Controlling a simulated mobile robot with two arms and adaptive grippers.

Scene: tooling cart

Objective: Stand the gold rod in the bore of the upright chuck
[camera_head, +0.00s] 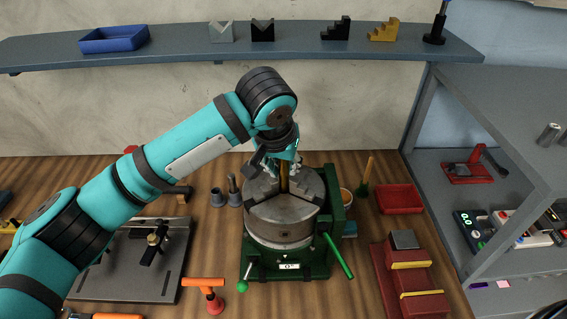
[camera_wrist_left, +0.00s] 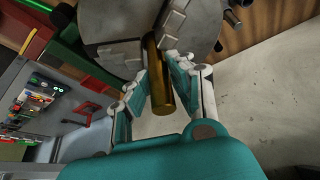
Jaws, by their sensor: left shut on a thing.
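The gold rod (camera_head: 284,178) stands about upright over the middle of the grey chuck (camera_head: 283,222), which faces up on a green base. My left gripper (camera_head: 285,163) comes down from above and is shut on the rod. In the left wrist view, the gripper's fingers (camera_wrist_left: 157,72) lie on both sides of the rod (camera_wrist_left: 160,95), whose far end reaches between the chuck jaws (camera_wrist_left: 121,53). The bore is hidden behind the rod and jaws, so I cannot tell whether the rod's end is inside it. My right gripper is not in view.
A green handle (camera_head: 338,256) sticks out at the chuck's front right. A dark plate (camera_head: 134,270) lies at left. A shelf (camera_head: 180,58) runs along the wall behind.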

